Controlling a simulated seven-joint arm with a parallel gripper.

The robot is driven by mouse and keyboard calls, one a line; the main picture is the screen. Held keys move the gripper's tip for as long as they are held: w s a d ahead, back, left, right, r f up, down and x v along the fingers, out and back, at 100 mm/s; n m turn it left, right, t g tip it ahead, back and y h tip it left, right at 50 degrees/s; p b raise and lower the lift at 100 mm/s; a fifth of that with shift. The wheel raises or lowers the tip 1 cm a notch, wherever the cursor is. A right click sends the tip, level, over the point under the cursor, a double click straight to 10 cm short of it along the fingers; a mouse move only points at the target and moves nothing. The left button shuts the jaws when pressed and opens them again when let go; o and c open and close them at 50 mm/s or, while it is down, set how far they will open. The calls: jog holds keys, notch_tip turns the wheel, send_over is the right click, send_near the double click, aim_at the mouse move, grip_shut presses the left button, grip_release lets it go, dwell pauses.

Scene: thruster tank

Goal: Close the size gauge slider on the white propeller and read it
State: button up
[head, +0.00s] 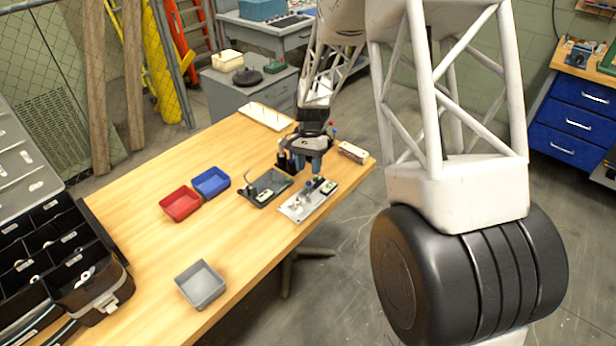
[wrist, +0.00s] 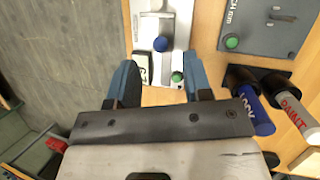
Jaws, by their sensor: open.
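A silver gauge-like plate (head: 306,207) with a blue knob lies near the right end of the table. In the wrist view the plate (wrist: 173,12) shows its blue knob (wrist: 160,44), a green button and a pale display. My gripper (head: 303,166) points down above this plate. In the wrist view its two blue fingers (wrist: 160,82) are apart, with nothing held between them. I cannot make out a white propeller on the plate. Small white parts (head: 86,275), possibly propellers, lie in the black compartment case at the left.
A dark grey plate (wrist: 262,40) marked in mm lies beside the silver one. LOCK (wrist: 252,110) and PAINT (wrist: 289,118) tubes stand close to my right finger. Red (head: 181,203), blue (head: 211,182) and grey (head: 200,285) trays stand on the table. The table's middle is clear.

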jog(key=shift+v, duration=0.95)
jog(key=shift+d+r, duration=0.1)
jog(key=s+d+r+n+t, duration=0.2)
jog(key=s+d+r, duration=0.2)
jog(key=s+r, duration=0.55)
jog(key=s+d+r+n+t, duration=0.1)
jog(key=s+d+r+t, duration=0.15)
jog(key=s+r, duration=0.65)
jog(key=s+d+r+n+t, duration=0.1)
jog(key=s+d+r+n, duration=0.1)
jog(key=s, duration=0.9)
jog(key=s+d+r+n+t+h, duration=0.1)
jog(key=s+d+r+n+t, duration=0.1)
jog(key=s, duration=0.8)
jog(key=shift+s+d+r, duration=0.35)
jog(key=shift+d+r, duration=0.25)
jog(key=shift+r, duration=0.55)
